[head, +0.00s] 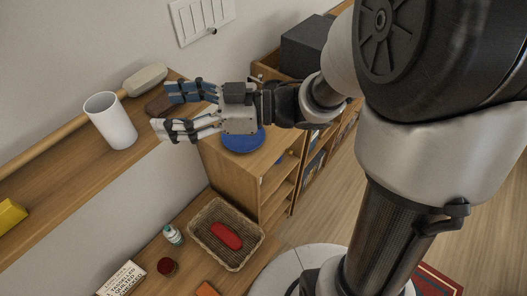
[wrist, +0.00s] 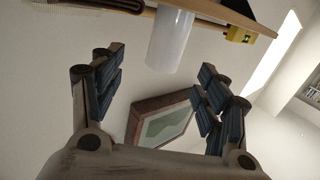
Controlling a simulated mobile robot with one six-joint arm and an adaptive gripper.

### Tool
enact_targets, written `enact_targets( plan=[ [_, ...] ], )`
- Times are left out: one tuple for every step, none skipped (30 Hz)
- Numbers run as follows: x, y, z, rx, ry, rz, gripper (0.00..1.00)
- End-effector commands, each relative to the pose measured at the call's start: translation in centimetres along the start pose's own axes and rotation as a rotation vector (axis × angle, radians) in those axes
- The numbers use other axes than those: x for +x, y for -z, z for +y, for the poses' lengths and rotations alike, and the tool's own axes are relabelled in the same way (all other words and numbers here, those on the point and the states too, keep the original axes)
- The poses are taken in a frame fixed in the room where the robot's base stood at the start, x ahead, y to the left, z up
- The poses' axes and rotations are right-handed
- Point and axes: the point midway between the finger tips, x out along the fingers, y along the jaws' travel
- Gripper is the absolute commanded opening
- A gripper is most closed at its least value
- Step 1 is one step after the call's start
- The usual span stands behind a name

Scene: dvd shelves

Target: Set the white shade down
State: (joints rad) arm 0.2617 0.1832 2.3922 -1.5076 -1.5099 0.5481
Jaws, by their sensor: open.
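The white shade (head: 112,122) is a plain open-topped cylinder. In the head view it stands upright on the wooden wall shelf (head: 62,188). My gripper (head: 160,108) is open and empty, to the right of the shade, with a visible gap between them. In the wrist view the shade (wrist: 170,42) shows beyond the two spread fingers, at the top middle. Nothing lies between the fingers.
A pale rounded object (head: 145,79) is behind the shade, and a yellow object (head: 11,215) lies further left on the shelf.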

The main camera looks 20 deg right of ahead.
Motion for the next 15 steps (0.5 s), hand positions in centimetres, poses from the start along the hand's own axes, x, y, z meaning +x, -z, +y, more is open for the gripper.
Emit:
enact_targets(
  plan=[
    [0.1, 0.1, 0.8, -0.028, -0.044, -0.022, 0.68],
    [0.2, 0.1, 1.5, -0.048, -0.083, -0.042, 0.68],
    [0.1, 0.2, 2.8, -0.081, -0.150, -0.076, 0.68],
    [-0.1, 0.3, 3.9, -0.105, -0.209, -0.106, 0.68],
    [-0.4, 0.4, 5.1, -0.131, -0.275, -0.139, 0.68],
    [-1.1, 0.7, 6.8, -0.161, -0.373, -0.186, 0.68],
    [-1.9, 0.9, 8.1, -0.179, -0.450, -0.221, 0.68],
    [-2.8, 1.2, 9.2, -0.193, -0.526, -0.259, 0.68],
    [-4.3, 1.4, 10.4, -0.199, -0.625, -0.307, 0.68],
    [-5.5, 1.6, 11.2, -0.199, -0.696, -0.344, 0.68],
    [-6.8, 1.8, 11.8, -0.193, -0.765, -0.379, 0.68],
    [-8.6, 2.0, 12.2, -0.176, -0.853, -0.425, 0.68],
    [-10.0, 2.0, 12.3, -0.156, -0.916, -0.460, 0.68],
    [-11.4, 1.9, 12.2, -0.132, -0.972, -0.495, 0.68],
    [-13.2, 1.7, 11.8, -0.089, -1.043, -0.541, 0.68]
  ],
)
